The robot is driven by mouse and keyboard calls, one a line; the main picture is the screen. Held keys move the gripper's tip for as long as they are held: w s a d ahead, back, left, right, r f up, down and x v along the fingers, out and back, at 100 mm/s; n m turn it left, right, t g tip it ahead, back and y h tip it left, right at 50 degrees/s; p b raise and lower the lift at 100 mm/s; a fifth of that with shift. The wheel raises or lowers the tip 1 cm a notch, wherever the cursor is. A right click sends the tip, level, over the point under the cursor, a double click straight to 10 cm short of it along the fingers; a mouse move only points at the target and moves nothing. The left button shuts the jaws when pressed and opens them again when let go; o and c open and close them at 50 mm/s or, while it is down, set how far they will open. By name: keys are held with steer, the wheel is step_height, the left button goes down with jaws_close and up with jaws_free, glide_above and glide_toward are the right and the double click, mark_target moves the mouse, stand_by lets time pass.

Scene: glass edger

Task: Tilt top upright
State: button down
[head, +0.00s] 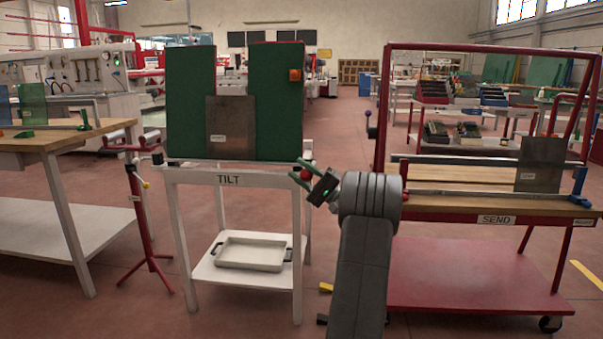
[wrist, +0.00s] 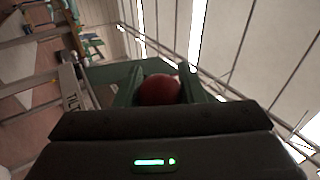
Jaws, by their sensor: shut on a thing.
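The tilt table (head: 228,179), a white frame with a TILT label, stands left of centre in the head view. Its green top (head: 190,100) stands upright as two padded panels with a gap between them. A grey sheet (head: 231,128) with a small label stands against the top, across the gap. My gripper (head: 303,175) is at the table's right front corner, shut on a red ball knob (head: 307,173). In the wrist view the red knob (wrist: 158,89) sits between the green fingers. What the knob is fixed to is hidden.
A red SEND cart (head: 480,214) with another grey sheet (head: 540,165) stands close on the right. A white tray (head: 252,253) lies on the tilt table's lower shelf. A red stand (head: 139,215) and a wooden bench (head: 75,143) are on the left.

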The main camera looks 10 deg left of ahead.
steer(key=c, duration=0.9)
jaws_free()
steer(key=shift+a+f, duration=0.1)
steer(key=shift+f, duration=0.4)
steer(key=shift+c, duration=0.2)
steer(key=shift+r, duration=0.15)
steer(key=p+v, duration=0.3)
steer(key=v, duration=1.1)
steer(key=b+x, duration=0.3)
steer(key=x, duration=1.1)
steer(key=shift+r, duration=0.2)
